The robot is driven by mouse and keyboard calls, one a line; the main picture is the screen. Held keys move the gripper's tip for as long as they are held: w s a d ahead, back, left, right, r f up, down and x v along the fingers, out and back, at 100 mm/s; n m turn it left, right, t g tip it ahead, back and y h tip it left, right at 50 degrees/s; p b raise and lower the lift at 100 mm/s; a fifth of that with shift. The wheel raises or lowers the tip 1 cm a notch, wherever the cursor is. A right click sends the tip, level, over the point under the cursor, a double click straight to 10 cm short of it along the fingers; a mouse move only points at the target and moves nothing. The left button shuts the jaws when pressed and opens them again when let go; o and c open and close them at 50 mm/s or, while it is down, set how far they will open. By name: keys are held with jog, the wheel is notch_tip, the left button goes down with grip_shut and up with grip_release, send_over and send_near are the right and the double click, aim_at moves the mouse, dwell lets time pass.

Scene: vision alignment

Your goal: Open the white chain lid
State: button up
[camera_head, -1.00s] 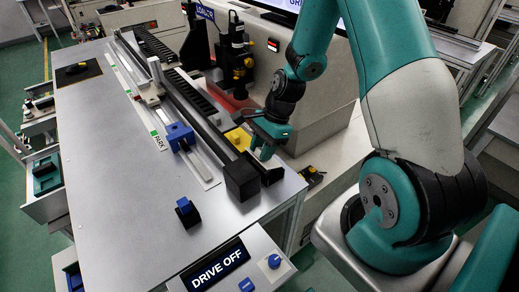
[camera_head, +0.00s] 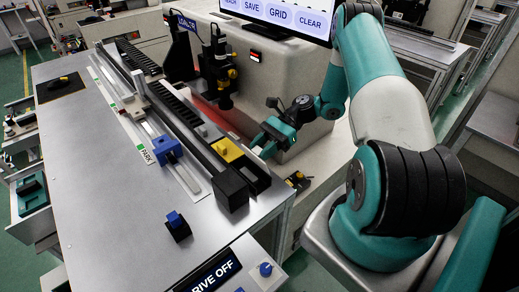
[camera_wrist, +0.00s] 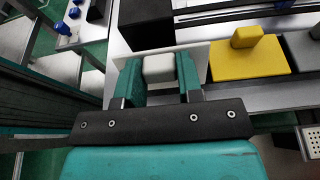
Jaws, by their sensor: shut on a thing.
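The white chain lid shows in the wrist view as a pale plate (camera_wrist: 190,52) with a white block-like grip (camera_wrist: 159,68). My gripper (camera_wrist: 161,76) is shut on this grip, one finger on each side; it also shows in the head view (camera_head: 260,143). The plate sits slightly skewed beside the yellow lid, and my fingers hide part of it. In the head view the white lid is hard to make out at my gripper, and a dark channel (camera_head: 258,181) lies uncovered in front of the yellow lid.
The yellow lid (camera_head: 228,149), also in the wrist view (camera_wrist: 262,59), has a raised handle. A black block (camera_head: 231,188) stands at the rail's near end. A blue carriage (camera_head: 166,149) sits on the rail. A grey lid (camera_wrist: 303,46) lies beyond the yellow one.

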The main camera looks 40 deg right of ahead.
jog(key=shift+d+f+y, duration=0.1)
jog(key=shift+d+y, duration=0.15)
jog(key=shift+y, duration=0.15)
jog(key=o, duration=0.9)
jog(key=shift+o, duration=0.2)
